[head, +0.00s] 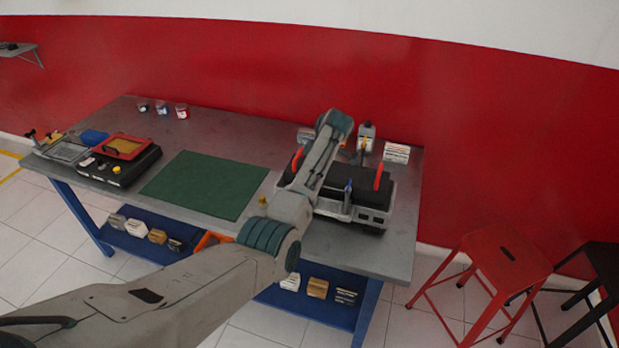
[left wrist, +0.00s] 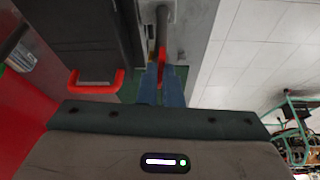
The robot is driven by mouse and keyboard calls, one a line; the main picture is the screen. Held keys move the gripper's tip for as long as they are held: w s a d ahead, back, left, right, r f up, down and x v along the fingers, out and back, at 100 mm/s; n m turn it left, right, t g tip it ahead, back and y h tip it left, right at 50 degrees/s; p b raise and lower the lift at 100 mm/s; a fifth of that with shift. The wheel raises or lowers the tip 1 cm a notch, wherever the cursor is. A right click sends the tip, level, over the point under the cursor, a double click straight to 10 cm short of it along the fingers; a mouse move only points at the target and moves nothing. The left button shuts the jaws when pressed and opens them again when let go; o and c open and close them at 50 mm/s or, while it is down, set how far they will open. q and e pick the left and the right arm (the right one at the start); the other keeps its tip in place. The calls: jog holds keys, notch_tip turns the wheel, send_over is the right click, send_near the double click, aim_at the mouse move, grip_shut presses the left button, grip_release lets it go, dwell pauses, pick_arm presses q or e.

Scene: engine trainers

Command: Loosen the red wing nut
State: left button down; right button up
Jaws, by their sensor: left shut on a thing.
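The engine trainer (head: 374,217) stands at the right end of the table, a grey base with a black box and red handles on top. In the left wrist view, my left gripper (left wrist: 161,88) has its blue fingers shut on the red wing nut (left wrist: 163,57), which shows as a narrow red strip between them. A grey rod runs up from the nut. In the head view, my left arm crosses in front of the trainer's left side and hides the nut and fingers. My right gripper is not in view.
A red handle (left wrist: 95,84) on the black box is close beside the fingers. Small jars stand at the back. A red stool (head: 505,265) is at the right.

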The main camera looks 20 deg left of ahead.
pick_arm(q)
jog(key=shift+n+g+b, duration=0.3)
jog(key=shift+n+b, duration=0.15)
jog(key=shift+n, duration=0.25)
jog(key=c, duration=1.6)
grip_release()
